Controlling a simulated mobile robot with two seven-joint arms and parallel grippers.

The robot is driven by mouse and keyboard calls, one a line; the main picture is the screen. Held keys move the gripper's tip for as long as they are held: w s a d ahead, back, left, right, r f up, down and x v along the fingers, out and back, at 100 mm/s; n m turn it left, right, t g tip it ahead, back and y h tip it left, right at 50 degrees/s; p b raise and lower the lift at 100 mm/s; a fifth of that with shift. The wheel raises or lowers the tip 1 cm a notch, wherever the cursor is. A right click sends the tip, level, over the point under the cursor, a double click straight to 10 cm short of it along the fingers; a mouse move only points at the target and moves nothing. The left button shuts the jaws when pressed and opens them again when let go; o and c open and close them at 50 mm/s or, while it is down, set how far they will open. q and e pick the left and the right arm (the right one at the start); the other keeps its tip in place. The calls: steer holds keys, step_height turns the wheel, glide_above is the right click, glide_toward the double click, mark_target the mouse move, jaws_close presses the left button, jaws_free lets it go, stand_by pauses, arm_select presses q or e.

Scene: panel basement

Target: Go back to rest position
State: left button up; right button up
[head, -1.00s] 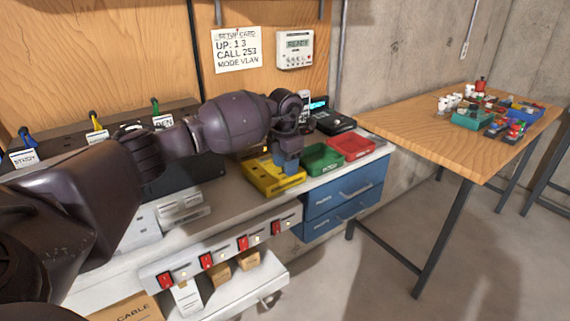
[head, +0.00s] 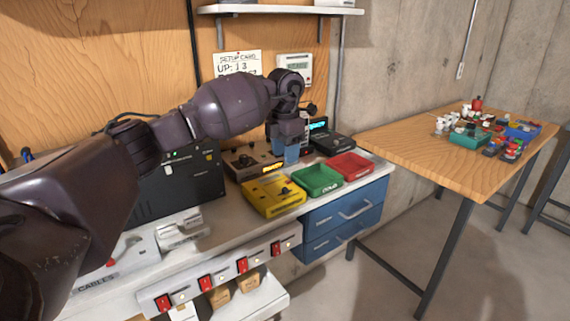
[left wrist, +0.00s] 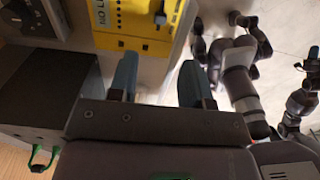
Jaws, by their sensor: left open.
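My left arm reaches in from the left in the head view. My left gripper (head: 291,152) hangs above the workbench, behind the yellow box and near the green tray. In the left wrist view its two blue fingers (left wrist: 158,82) are apart with nothing between them. The yellow box (head: 273,195) sits on the bench top below; part of it also shows in the left wrist view (left wrist: 122,22). My right gripper does not show in the head view.
A green tray (head: 317,180) and a red tray (head: 351,166) stand right of the yellow box. A brown device (head: 250,160) and a black box (head: 180,187) are behind and left. A wooden table (head: 420,160) with several small items is at right; floor between is clear.

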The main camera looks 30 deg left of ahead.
arm_select(q)
steer(key=shift+r, duration=0.35)
stand_by(0.3)
